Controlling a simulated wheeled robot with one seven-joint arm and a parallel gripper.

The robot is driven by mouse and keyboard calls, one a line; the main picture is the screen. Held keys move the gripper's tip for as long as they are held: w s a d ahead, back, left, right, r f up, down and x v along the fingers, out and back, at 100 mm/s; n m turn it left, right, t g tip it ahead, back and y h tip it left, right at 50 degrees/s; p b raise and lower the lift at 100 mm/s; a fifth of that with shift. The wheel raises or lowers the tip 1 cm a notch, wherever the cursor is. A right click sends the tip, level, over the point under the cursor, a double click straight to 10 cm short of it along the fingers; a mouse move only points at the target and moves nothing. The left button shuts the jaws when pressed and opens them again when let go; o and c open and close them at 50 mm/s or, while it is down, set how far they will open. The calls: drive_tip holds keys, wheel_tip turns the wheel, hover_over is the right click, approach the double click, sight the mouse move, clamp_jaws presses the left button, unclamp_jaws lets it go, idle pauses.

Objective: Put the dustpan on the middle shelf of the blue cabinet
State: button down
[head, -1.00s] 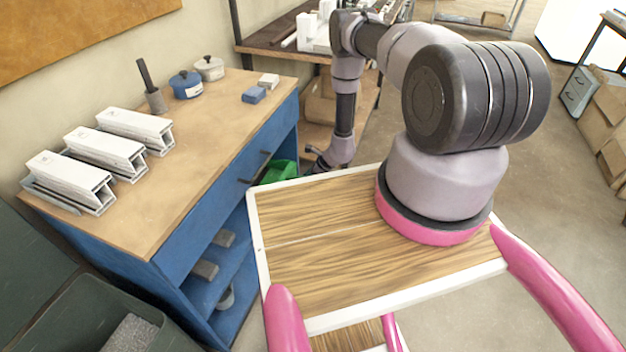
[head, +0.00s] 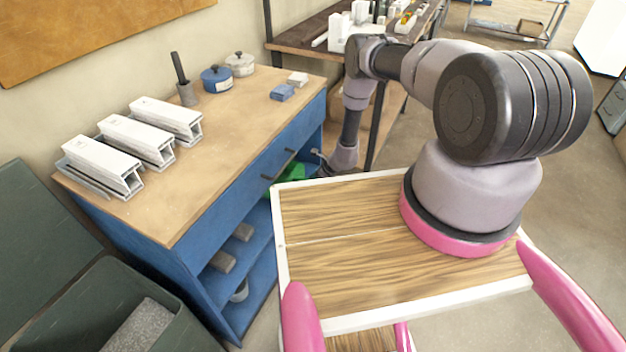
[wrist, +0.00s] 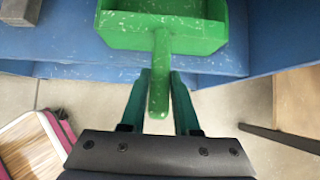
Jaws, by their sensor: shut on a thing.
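The green dustpan (wrist: 165,42) has its handle between the fingers of my gripper (wrist: 161,76), which is shut on it. In the wrist view its pan lies over the blue, speckled shelf surface of the cabinet; I cannot tell whether it touches. In the head view the dustpan (head: 291,173) is at the open right part of the blue cabinet (head: 190,262), mostly hidden behind the cabinet edge and my wooden-topped base. The cabinet has drawers above open shelves. Grey blocks (head: 223,262) lie on the shelf under the drawers, and a round grey item (head: 239,291) sits lower.
White profiles (head: 105,165), a blue pot (head: 216,79), a pale pot and small blocks stand on the cabinet top. A grey block (wrist: 20,10) is left of the dustpan in the wrist view. A dark bin (head: 130,330) stands at the front left. A shelf unit (head: 300,42) is behind.

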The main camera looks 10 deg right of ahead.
idle(0.4)
unclamp_jaws()
drive_tip(key=s+d+r, duration=0.3)
drive_tip(key=s+d, duration=0.3)
drive_tip(key=d, duration=0.3)
drive_tip(key=shift+s+r, duration=0.25)
idle(0.8)
idle(0.4)
